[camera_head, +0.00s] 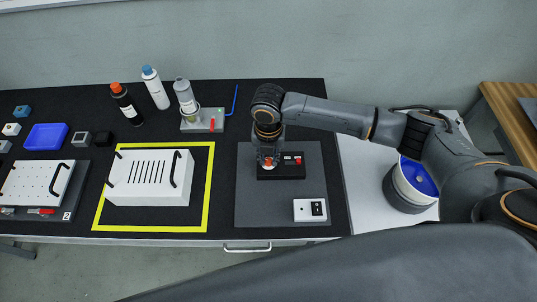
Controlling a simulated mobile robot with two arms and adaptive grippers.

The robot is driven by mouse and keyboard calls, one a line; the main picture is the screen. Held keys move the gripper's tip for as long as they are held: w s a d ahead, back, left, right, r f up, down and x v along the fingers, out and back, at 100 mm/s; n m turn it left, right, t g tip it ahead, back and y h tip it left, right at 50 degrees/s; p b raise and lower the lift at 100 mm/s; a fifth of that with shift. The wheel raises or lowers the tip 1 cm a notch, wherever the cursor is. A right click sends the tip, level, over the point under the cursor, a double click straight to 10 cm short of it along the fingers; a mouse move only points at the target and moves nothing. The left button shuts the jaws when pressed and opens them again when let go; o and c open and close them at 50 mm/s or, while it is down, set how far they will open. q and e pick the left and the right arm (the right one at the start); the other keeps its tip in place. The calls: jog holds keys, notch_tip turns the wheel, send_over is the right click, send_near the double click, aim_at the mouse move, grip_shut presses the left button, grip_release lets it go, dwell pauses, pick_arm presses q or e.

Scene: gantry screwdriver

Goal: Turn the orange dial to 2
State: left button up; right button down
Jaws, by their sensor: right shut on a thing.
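The orange dial (268,162) sits on the left part of a small black control box (289,172) on the dark grey mat. My right gripper (268,159) points down over the dial and is shut on it, hiding most of it. The dial's pointer and its number marks are too small and covered to read. The box also carries small white labels and a red part to the right of the dial. My left gripper is not in view.
A white switch box (310,210) stands on the grey mat (260,210) near the front. A white slotted case (150,180) lies inside a yellow frame to the left. Bottles (156,88) stand behind it. A bucket (410,185) is at the right.

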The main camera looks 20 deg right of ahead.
aim_at(269, 160)
jog(key=m+p, duration=0.4)
jog(key=p, duration=0.1)
jog(key=shift+r+m, duration=0.25)
jog(key=shift+m, duration=0.05)
jog(key=m+p, duration=0.2)
jog(key=shift+f+m, duration=0.1)
jog(key=shift+m, duration=0.3)
jog(key=shift+f+m+p, duration=0.1)
jog(key=shift+m+p, duration=0.6)
jog(key=c, duration=1.2)
grip_release()
notch_tip(269, 160, up, 12)
jog(key=shift+f, duration=0.1)
